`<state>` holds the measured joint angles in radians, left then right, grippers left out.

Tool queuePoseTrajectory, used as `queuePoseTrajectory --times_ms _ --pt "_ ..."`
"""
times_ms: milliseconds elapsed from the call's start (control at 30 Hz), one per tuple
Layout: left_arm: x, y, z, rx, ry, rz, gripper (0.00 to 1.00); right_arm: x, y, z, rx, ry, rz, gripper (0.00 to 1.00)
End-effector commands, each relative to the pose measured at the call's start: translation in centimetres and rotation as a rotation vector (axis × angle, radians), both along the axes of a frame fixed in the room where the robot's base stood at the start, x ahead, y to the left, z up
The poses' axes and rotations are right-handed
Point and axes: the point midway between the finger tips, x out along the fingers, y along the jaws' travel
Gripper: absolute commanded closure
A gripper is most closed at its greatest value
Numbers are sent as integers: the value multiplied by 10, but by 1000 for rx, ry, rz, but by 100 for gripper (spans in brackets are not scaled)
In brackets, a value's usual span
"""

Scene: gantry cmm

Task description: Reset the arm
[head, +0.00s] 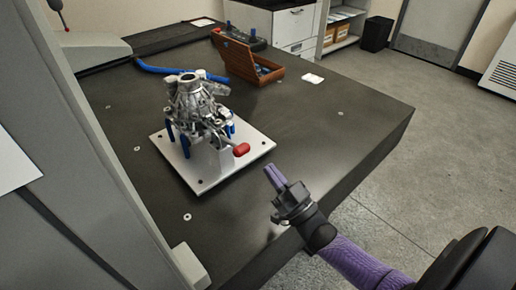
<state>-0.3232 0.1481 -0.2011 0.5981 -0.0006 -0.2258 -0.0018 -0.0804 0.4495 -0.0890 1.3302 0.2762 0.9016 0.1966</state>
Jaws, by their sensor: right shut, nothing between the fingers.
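My right gripper (275,178) comes in from the lower right on a purple and black arm. Its fingers are shut with nothing between them. It is above the near right edge of the dark table (330,130), just right of the plate's near corner. A metal casting (195,100) stands on blue supports on a light metal plate (205,177) in the middle of the table. A red knob (241,150) on a rod sticks out from the casting toward my right gripper, apart from the fingertips. My left gripper is not in view.
A grey machine column (75,110) fills the left side. A blue tube (165,70) lies behind the casting. An open wooden case (245,62) and a control box (240,38) are at the back.

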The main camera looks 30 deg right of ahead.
Motion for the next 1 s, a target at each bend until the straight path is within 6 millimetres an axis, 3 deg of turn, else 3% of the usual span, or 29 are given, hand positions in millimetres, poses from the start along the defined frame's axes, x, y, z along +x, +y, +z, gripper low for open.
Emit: queuePoseTrajectory --times_ms 267,367,467,600,700,1000 --pt "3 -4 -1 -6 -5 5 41 -10 1 -8 1 17 0 100" --pt "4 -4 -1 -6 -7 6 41 -5 21 -26 -4 175 6 100" --pt "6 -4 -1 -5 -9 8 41 -7 55 -56 -34 466 15 100" --pt "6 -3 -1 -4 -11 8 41 -40 92 -90 -113 886 20 100" --pt "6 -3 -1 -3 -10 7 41 -68 104 -100 -162 1099 18 100" --pt "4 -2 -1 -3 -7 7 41 -149 115 -98 -255 1545 8 100"
